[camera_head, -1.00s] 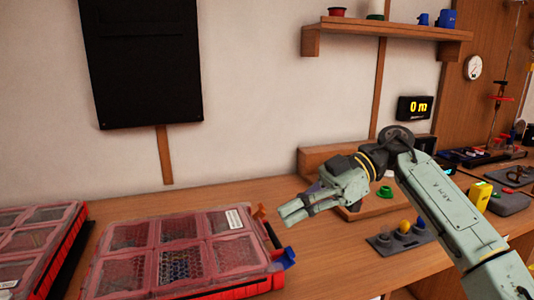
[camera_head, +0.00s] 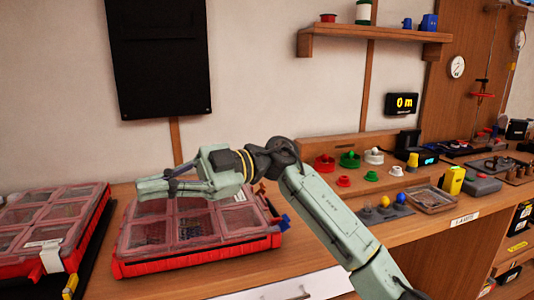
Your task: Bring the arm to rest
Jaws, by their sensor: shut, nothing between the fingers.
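My arm (camera_head: 332,217) reaches in from the lower right of the head view and bends left at a dark joint. My gripper (camera_head: 143,189) is shut, with nothing seen between its fingers. It points left over the back part of a red organizer case (camera_head: 195,250) with a clear, divided lid. Whether the fingers touch the lid cannot be told. The gripper and wrist hide part of the case's far edge.
A second red case (camera_head: 40,230) lies at the left. Coloured spools (camera_head: 349,159), a grey holder with knobs (camera_head: 385,214), a clear tray (camera_head: 432,199) and a yellow device (camera_head: 452,180) stand right. A shelf (camera_head: 375,42) and a black panel (camera_head: 160,60) are on the wall.

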